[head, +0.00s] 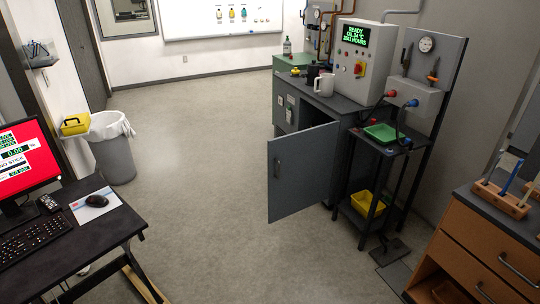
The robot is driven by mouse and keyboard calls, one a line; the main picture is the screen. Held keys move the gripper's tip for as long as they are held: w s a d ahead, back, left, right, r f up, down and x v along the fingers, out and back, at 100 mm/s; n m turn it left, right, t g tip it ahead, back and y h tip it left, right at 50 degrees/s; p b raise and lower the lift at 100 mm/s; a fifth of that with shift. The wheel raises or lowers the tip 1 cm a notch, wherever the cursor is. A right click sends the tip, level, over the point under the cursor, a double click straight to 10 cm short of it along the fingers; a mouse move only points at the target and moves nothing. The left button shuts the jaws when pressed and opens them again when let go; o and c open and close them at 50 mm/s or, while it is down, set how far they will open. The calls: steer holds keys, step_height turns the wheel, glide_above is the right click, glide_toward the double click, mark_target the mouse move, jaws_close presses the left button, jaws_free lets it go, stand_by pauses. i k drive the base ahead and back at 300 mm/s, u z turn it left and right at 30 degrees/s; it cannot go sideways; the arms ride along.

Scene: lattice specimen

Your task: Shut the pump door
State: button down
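A grey-blue cabinet door (303,171) with a small dark handle near its left edge stands swung open into the room. It is hinged on its right side to the dark pump cabinet (290,112) by the right wall. The door hides most of the cabinet opening and what is inside. My gripper does not show in the head view.
A desk (95,235) with a red-screened monitor (22,160) stands at the left, near a lined bin (112,158). A stand (350,209) with a green tray (384,133) is right of the door. A wooden drawer unit (475,255) is front right. The middle floor is clear.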

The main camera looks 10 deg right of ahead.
mark_target(300, 164)
steer(key=z, duration=0.05)
steer(key=i, duration=1)
steer(key=u, duration=0.05)
